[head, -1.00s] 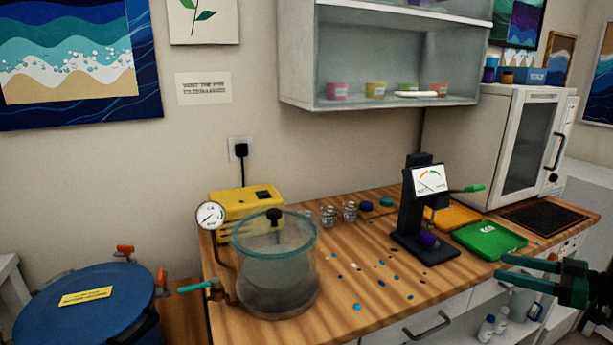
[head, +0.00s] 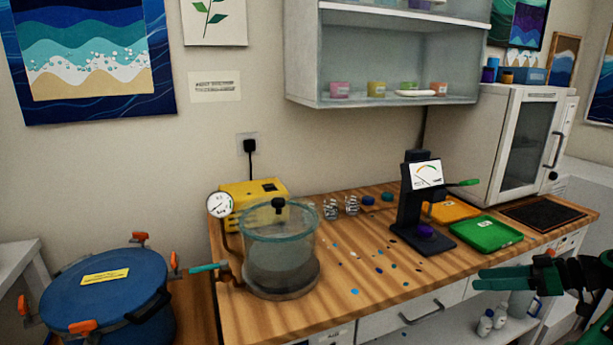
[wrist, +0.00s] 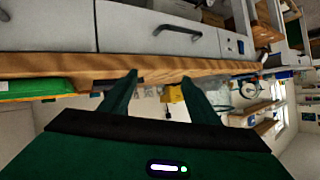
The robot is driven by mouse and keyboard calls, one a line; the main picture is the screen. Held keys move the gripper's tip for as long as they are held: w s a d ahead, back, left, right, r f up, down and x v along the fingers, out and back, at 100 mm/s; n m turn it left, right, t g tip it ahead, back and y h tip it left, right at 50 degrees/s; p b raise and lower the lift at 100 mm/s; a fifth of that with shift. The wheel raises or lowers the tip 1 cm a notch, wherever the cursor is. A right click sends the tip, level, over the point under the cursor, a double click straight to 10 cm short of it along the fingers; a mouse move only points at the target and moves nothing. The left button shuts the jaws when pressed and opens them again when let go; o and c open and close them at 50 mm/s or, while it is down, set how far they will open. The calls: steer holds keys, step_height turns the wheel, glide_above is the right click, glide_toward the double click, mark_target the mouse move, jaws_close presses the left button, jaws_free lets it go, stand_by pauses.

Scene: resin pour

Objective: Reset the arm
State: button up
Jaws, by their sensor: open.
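My gripper (head: 510,277) is dark green and shows at the lower right of the head view, in front of the wooden bench (head: 330,300). Its two fingers also show in the wrist view (wrist: 160,92), spread apart with nothing between them. The gripper is apart from the bench, and a green tray (head: 486,234) lies on the bench behind it.
A clear vacuum chamber (head: 280,250) stands on the bench's left part, with a yellow pump (head: 250,192) behind. A black gauge stand (head: 410,205) stands near the green tray. A blue pressure pot (head: 105,295) is at left. A white oven (head: 500,145) stands at back right.

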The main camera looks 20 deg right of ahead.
steer(key=a+f+m+g+h, duration=0.1)
steer(key=a+m+g+h, duration=0.2)
steer(key=a+g, duration=0.6)
steer(key=s+a+r+m+h, duration=0.2)
steer(key=s+a+r+m, duration=0.1)
steer(key=s, duration=0.4)
steer(key=s+a+r+m+h, duration=0.2)
steer(key=s+a+r+m, duration=0.1)
steer(key=s+a, duration=0.3)
steer(key=shift+s+a+r+m+g, duration=0.2)
steer(key=shift+s+a+m+g, duration=0.2)
steer(key=shift+a+m, duration=0.5)
